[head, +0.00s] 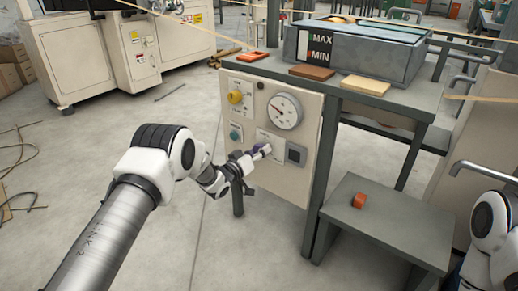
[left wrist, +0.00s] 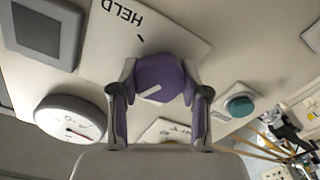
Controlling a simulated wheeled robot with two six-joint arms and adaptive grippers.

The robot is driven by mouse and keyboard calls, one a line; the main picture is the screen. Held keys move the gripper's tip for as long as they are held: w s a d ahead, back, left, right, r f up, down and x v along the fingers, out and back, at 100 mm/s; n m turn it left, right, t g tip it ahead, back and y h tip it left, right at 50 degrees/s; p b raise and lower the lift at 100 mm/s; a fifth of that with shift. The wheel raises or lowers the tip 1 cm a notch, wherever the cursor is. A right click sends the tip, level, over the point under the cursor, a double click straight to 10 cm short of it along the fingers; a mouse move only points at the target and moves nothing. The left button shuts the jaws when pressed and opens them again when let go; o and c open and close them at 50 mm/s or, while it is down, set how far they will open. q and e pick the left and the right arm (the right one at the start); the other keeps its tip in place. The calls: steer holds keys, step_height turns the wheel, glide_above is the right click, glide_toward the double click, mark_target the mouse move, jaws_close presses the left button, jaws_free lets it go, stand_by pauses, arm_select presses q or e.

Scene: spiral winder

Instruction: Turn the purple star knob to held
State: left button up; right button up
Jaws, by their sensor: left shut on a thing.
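The purple star knob (left wrist: 160,72) sits on a cream control panel (head: 266,183). In the head view the knob (head: 257,148) is small and partly covered by my left gripper (head: 261,151). In the left wrist view, my left gripper (left wrist: 158,84) is shut on the knob, with one finger on each side. A white mark on the knob points to the lower left, away from the HELD lettering. The label plate (left wrist: 95,45) carries HELD upside down, with a short black tick near it. My right arm is at the right edge of the head view; its gripper is out of frame.
A round gauge (head: 284,111), a yellow knob (head: 235,97), a teal button (head: 236,132) and a grey square display (head: 296,153) surround the knob. A low grey stool (head: 372,213) with an orange piece (head: 359,200) stands right of the panel. The floor at left is mostly clear.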

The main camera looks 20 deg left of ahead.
arm_select(q)
steer(key=m+p, duration=0.1)
steer(key=m, duration=0.3)
steer(key=shift+m, duration=0.3)
steer(key=m+p, duration=0.1)
steer(key=m, duration=0.3)
steer(key=shift+m, duration=0.3)
steer(key=m+p, duration=0.1)
steer(key=m, duration=0.3)
steer(key=shift+m, duration=0.3)
steer(key=m, duration=0.4)
steer(key=shift+m+p, duration=0.4)
steer(key=o, duration=1.1)
steer(key=shift+d, duration=0.1)
steer(key=shift+o, duration=0.2)
